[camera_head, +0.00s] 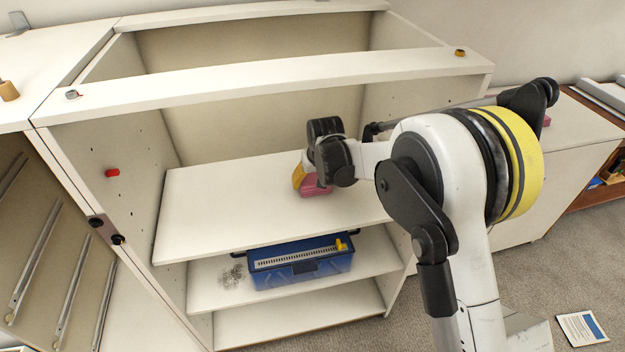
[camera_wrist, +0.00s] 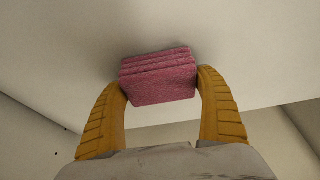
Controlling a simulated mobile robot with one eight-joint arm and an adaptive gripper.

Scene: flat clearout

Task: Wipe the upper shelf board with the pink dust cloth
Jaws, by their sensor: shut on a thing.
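The pink dust cloth (camera_head: 314,187) is a folded pad held at the upper shelf board (camera_head: 215,205), near the board's middle right in the head view. My gripper (camera_head: 300,176) has yellow fingers and is shut on the cloth. In the wrist view the folded cloth (camera_wrist: 158,77) sits between the two fingertips (camera_wrist: 160,82), and the pale board (camera_wrist: 60,50) lies behind it. The cloth looks to be on or just above the board; exact contact is hard to tell. The visible part of the board looks clean. My arm hides the board's right part.
The cabinet's top rail (camera_head: 260,80) runs above the board, with side walls at both ends. A booklet (camera_head: 582,328) lies on the carpet.

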